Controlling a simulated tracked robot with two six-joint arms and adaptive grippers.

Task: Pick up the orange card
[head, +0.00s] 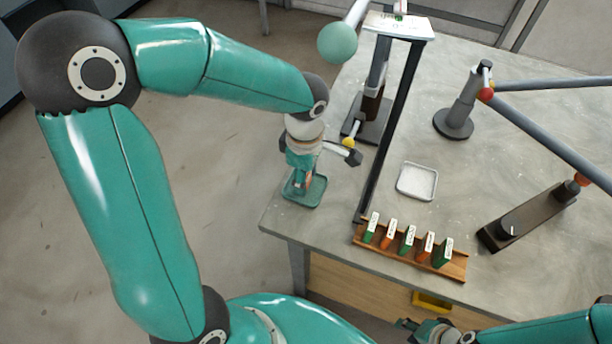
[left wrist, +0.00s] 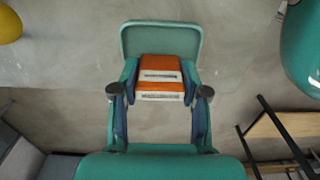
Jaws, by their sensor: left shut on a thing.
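My left gripper (head: 304,182) is above a small green tray (head: 300,201) near the table's left edge. In the left wrist view, the left gripper (left wrist: 160,92) is shut on an orange card (left wrist: 160,66) with white printed labels, its fingers on both sides. The green tray (left wrist: 160,27) shows just beyond the card; whether the card touches it I cannot tell. A wooden rack (head: 455,270) at the table's front edge holds several upright green and orange cards, including an orange card (head: 390,238) and another orange card (head: 424,250). My right gripper (head: 412,326) is at the bottom, its opening unclear.
A white square dish (head: 417,181) lies behind the rack. Grey bars on stands (head: 454,124) fill the right side. Table space right of the dish is clear.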

